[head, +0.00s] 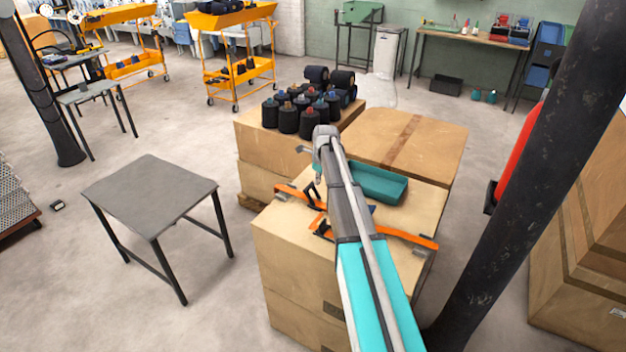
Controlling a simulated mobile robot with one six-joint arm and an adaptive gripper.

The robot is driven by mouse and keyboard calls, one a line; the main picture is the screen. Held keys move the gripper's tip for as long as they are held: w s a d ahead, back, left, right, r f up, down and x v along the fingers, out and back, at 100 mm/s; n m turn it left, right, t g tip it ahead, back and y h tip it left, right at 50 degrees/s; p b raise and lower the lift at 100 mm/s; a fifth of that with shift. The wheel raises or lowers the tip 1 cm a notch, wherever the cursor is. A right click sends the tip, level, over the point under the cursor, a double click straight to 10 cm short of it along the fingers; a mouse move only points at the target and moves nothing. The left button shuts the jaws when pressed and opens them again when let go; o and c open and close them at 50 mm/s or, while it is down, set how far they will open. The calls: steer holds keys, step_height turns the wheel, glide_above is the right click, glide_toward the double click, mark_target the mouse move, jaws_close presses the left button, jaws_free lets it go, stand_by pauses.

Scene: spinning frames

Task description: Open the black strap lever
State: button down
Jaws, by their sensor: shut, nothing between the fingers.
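An orange strap (411,238) lies across the top of the near cardboard box stack (295,245). Small black lever parts (312,193) stand up from the strap's left part, and another dark buckle piece (324,231) lies closer to me beside my arm. I cannot tell clearly which black piece is the strap lever or how far it is raised. My gripper (318,177) points down from the arm's end, just above the upper black part. It is shut and empty. Whether it touches the lever cannot be told. My arm hides the middle of the strap.
A teal tray (376,184) sits right of my gripper on the boxes. Several dark thread cones (288,118) stand on the box behind. A grey table (150,193) stands left, with free floor around it. A black pole (510,180) rises at right.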

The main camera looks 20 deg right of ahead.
step_height(320, 180, up, 10)
steer(key=p, duration=0.9)
steer(key=shift+s+d, duration=0.25)
steer(key=shift+a, duration=0.1)
steer(key=s+a+n, duration=0.5)
steer(key=s+n, duration=0.4)
steer(key=s, duration=0.1)
steer(key=s+a+n, duration=0.5)
steer(key=s+n, duration=0.4)
steer(key=s, duration=0.1)
steer(key=s+a+n+g+h, duration=0.1)
steer(key=s+a+n, duration=0.5)
steer(key=s+n, duration=0.4)
steer(key=shift+s+f, duration=0.15)
steer(key=shift+s, duration=0.05)
